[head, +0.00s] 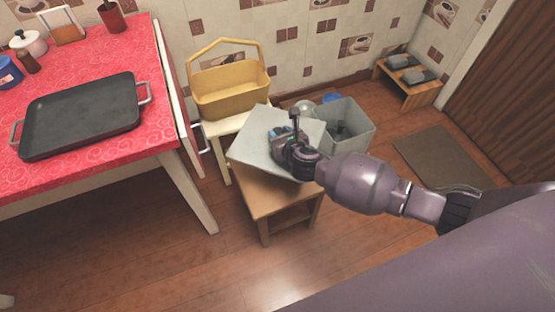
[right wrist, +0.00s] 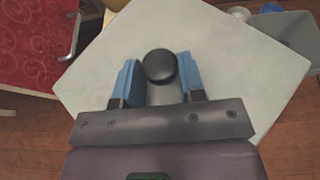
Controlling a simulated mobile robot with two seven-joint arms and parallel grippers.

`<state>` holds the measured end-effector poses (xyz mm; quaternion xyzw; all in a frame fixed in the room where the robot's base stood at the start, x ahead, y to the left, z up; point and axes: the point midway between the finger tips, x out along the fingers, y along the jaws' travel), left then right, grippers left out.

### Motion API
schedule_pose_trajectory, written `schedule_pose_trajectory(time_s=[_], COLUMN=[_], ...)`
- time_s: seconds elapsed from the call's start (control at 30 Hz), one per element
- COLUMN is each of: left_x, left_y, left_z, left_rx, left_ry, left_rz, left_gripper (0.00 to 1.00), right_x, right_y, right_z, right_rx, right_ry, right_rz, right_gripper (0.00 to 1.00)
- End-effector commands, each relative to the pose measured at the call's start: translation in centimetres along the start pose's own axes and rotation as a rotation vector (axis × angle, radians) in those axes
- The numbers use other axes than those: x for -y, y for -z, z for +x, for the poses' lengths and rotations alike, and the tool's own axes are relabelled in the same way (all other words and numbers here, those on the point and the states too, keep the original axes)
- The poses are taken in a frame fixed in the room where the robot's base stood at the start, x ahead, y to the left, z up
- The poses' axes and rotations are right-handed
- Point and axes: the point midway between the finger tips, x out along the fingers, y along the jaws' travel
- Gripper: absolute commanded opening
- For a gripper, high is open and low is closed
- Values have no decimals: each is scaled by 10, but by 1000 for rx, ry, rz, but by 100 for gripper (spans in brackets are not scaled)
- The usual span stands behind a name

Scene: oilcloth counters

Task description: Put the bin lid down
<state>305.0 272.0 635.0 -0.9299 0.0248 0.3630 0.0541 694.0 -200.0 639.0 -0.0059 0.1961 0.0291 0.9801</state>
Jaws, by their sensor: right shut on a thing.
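The bin lid (head: 255,140) is a flat, pale grey square plate with a dark upright knob (right wrist: 160,66). My right gripper (head: 291,138) is shut on the knob, which stands between the blue finger pads in the right wrist view. I cannot tell whether the lid touches the stool. The grey bin (head: 360,123) stands open just right of the lid, with dark contents inside. The lid also fills the right wrist view (right wrist: 235,60). My left gripper is not in view.
A yellow basket (head: 232,97) sits on a pale stool (head: 217,129) behind the lid. The red-covered table (head: 165,125) with a black tray (head: 85,117) stands at left. A low wooden rack (head: 423,95) and a mat (head: 440,155) are at right. The front floor is clear.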

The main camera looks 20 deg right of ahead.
Motion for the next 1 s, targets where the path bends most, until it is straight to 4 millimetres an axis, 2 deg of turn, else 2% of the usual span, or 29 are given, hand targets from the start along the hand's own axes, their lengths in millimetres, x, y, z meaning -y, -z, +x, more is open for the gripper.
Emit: schedule_pose_trajectory(time_s=[0.03, 0.13, 0.3, 0.4, 0.53, 0.67, 0.87, 1.0], left_x=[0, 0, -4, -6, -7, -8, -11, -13], left_y=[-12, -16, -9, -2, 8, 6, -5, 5], left_z=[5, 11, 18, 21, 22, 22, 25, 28], left_rx=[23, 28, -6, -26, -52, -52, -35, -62], left_ry=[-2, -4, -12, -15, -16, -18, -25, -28], left_rz=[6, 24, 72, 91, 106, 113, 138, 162], left_gripper=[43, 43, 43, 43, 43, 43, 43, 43], right_x=[-1, -1, 0, 0, 0, 0, 0, 0], right_y=[24, 45, 76, 84, 86, 90, 120, 128], right_z=[6, 14, 27, 32, 35, 38, 46, 51], right_rx=[-16, -16, -15, -10, -1, 0, -11, -6], right_ry=[-1, -1, 0, 0, -1, -1, 0, -1], right_rz=[3, 3, 3, 2, 2, 2, 3, 2], right_gripper=[9, 9, 9, 9, 9, 9, 9, 9])
